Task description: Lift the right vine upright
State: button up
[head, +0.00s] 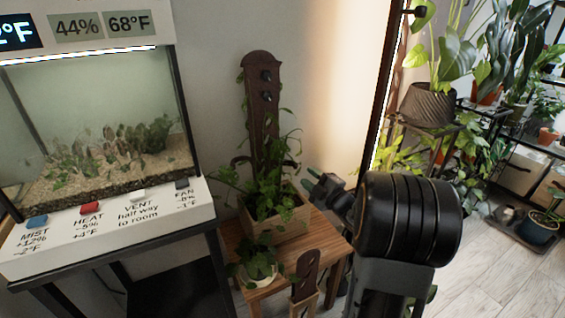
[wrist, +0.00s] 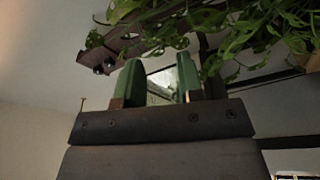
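A wooden planter box (head: 283,222) holds leafy green vines (head: 268,190) in front of a tall dark brown board (head: 262,110) with black knobs. Some stems reach out to the right of the board (head: 292,140); I cannot tell for certain which is the right vine. My gripper (head: 314,180) has green fingertips and is just right of the planter's foliage. In the wrist view the two fingers (wrist: 160,82) stand apart with no vine visible between them. There the vine leaves (wrist: 260,25) hang above and right of the fingers, and the board (wrist: 125,48) runs behind.
The planter stands on a small wooden table (head: 238,240). A small potted plant (head: 260,268) and a small brown board (head: 306,275) are at its front. A glass terrarium (head: 95,120) with a control panel is at left, and a plant shelf (head: 510,130) at right.

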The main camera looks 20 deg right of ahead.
aim_at(282, 162)
jog(key=w+a+n, duration=0.1)
jog(key=w+n, duration=0.3)
jog(key=n, duration=0.3)
jog(key=w+a+n+g+b, duration=0.1)
jog(key=w+n, duration=0.4)
jog(key=n, duration=0.2)
jog(key=w+a+f+n, duration=0.1)
jog(key=w+n, duration=0.3)
jog(key=n, duration=0.3)
jog(key=shift+w+a+f+b, duration=0.1)
jog(key=shift+w+a+b, duration=0.15)
jog(key=shift+b, duration=0.1)
jog(key=shift+c, duration=0.4)
grip_shut()
